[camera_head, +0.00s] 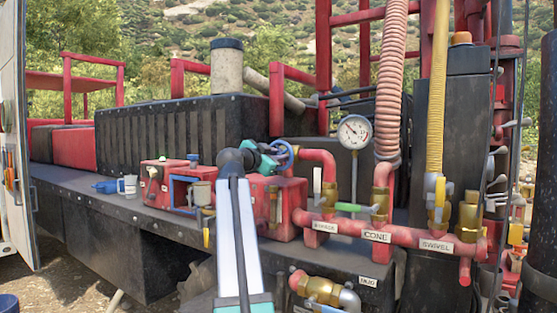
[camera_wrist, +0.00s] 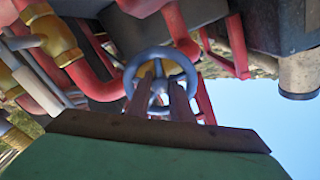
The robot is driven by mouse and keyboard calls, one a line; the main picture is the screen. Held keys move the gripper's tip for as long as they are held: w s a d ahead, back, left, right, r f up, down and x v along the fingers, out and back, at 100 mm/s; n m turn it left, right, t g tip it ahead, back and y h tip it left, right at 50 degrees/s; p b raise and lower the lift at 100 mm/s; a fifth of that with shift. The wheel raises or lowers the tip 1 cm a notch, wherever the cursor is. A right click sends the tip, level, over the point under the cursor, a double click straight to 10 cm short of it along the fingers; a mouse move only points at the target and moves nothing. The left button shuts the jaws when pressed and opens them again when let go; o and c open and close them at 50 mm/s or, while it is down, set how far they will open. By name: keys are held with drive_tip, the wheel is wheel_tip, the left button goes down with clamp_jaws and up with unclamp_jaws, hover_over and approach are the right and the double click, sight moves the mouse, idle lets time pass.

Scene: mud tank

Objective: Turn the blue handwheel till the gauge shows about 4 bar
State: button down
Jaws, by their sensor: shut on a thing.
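The blue handwheel (camera_head: 291,153) is on the red pump block, partly hidden behind my gripper (camera_head: 270,157) in the head view. In the wrist view the handwheel (camera_wrist: 193,72) is a round rim with a hub, seen nearly face on. My gripper (camera_wrist: 160,88) is shut on the handwheel, its two dark fingers reaching into the wheel at the hub. The gauge (camera_head: 354,132) is a white round dial on a thin stem, to the right of the wheel. Its dark needle shows, but the figures are too small to read.
Red pipes with labelled brass valves (camera_head: 381,204) stand right of the wheel. A ribbed pink hose (camera_head: 391,85) rises beside the gauge. A white cup (camera_head: 130,186) and a blue object (camera_head: 105,186) are on the dark deck (camera_head: 75,180) to the left.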

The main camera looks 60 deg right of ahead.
drive_tip(key=c, duration=1.9)
unclamp_jaws()
drive_tip(key=shift+o, duration=0.2)
drive_tip(key=shift+a, duration=0.1)
drive_tip(key=a+b, duration=0.1)
drive_tip(key=a, duration=1.2)
drive_tip(key=shift+a+b, duration=0.3)
drive_tip(key=shift+a, duration=0.05)
drive_tip(key=shift+f, duration=0.1)
